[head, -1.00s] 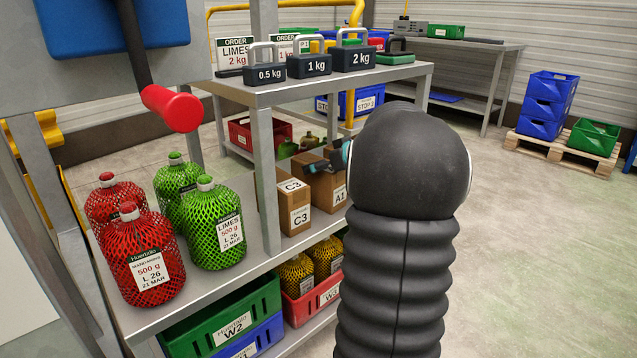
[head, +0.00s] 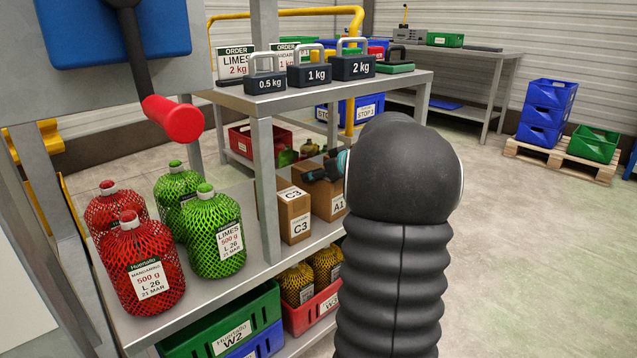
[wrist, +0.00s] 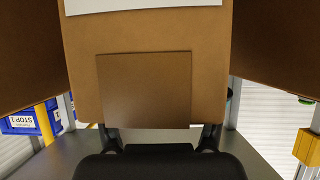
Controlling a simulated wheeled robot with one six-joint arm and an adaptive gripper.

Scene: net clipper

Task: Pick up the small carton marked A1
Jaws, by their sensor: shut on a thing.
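The small brown carton marked A1 (head: 322,200) is on the middle shelf, right of the carton marked C3 (head: 295,213). My gripper (head: 322,172) is at its upper part, shut on it. My rounded black wrist hides the carton's right side. In the wrist view a brown carton face with a smaller square panel (wrist: 145,92) fills the middle. My gripper (wrist: 162,138) shows below it, a finger to each side, tips hidden behind the carton. I cannot tell whether the carton is clear of the shelf.
Another carton stands close on either side in the wrist view (wrist: 30,60). A metal post (head: 265,190) stands left of C3. Netted red (head: 140,265) and green bags (head: 215,240) stand left. Open floor lies right.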

